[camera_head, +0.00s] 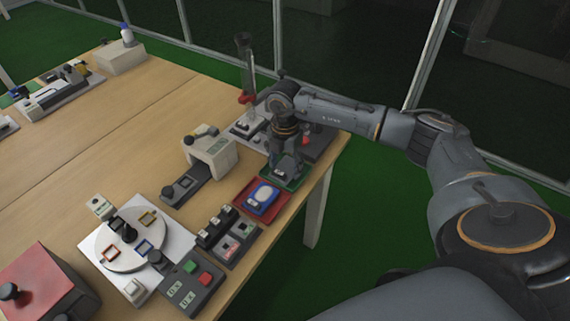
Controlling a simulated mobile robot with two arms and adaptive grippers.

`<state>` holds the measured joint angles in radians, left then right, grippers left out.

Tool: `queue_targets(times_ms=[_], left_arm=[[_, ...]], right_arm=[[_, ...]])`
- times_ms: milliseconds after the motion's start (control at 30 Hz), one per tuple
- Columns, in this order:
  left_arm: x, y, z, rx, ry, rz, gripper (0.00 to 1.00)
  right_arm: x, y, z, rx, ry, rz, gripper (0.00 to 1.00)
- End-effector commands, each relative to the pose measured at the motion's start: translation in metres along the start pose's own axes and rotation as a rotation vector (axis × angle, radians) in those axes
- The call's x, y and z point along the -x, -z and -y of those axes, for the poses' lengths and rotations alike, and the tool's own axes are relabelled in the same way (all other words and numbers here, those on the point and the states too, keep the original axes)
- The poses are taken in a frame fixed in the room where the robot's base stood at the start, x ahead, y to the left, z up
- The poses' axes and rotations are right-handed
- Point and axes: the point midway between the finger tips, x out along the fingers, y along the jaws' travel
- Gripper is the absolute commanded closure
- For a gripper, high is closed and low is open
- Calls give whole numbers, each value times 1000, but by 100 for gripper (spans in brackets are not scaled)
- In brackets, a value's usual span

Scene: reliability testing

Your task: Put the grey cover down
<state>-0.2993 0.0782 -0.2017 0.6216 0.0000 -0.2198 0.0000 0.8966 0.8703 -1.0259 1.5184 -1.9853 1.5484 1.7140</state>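My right gripper (286,150) reaches in from the right and points down over a small green tray (294,183) near the table's right edge. A grey piece (287,167), which looks like the grey cover, is right at its fingertips, over the tray. The fingers are small and dark here, so I cannot tell whether they grip the piece or whether it touches the tray. My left gripper is not in view.
A red tray (279,209) with a blue and white device (262,197) lies just nearer. A button box (187,285) and round turntable (115,249) are nearer. Bare wood lies left.

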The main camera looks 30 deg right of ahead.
Motion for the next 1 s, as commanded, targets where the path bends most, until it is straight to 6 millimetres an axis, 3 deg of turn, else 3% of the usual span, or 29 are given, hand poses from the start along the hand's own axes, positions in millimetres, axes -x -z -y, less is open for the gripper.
queue_targets(times_ms=[467,1000], left_arm=[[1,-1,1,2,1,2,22],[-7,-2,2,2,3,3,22]], right_arm=[[8,0,-1,0,-2,1,22],[108,0,-1,0,-4,1,22]])
